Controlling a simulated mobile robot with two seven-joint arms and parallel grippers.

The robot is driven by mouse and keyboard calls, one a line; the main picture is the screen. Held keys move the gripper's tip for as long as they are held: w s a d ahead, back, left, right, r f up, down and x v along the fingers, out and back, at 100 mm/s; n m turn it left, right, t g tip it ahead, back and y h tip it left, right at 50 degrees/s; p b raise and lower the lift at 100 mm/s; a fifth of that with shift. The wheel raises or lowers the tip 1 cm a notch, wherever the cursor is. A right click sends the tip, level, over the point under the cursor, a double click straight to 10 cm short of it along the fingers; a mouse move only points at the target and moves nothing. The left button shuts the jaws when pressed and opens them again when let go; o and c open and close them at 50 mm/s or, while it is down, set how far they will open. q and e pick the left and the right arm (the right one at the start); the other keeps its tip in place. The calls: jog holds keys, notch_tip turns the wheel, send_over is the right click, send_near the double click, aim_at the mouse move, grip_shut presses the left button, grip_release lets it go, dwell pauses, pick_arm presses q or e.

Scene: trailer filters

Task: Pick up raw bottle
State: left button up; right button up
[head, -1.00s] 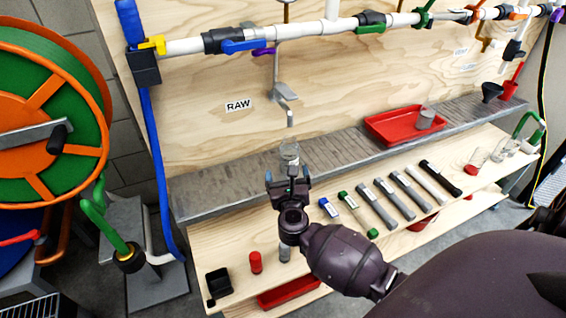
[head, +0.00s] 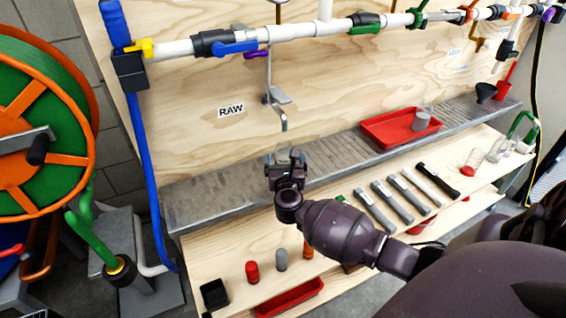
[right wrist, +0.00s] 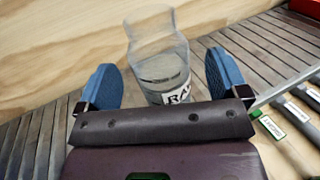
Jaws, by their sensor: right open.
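The raw bottle (right wrist: 160,60) is clear glass with a narrower neck and a white label reading "RA", the rest cut off by my gripper body. In the right wrist view it stands upright on the slatted grey ledge, apparently between or just beyond my fingertips. In the head view only a small part of the bottle (head: 287,153) shows, mostly hidden by my right gripper (head: 285,157). My right gripper is open, with one blue-padded finger on each side of the bottle in the right wrist view (right wrist: 162,82) and visible gaps. My left gripper is out of view.
A bent metal spout (head: 284,122) hangs just above the bottle, beside the RAW sign (head: 231,110). A red tray (head: 385,128) with a clear container sits right on the ledge (head: 210,192). Several tools and small capped vials (head: 252,272) lie on the wooden shelf below.

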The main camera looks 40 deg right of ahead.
jog(key=shift+x, duration=1.45)
jog(key=shift+f, duration=0.1)
jog(key=c, duration=1.2)
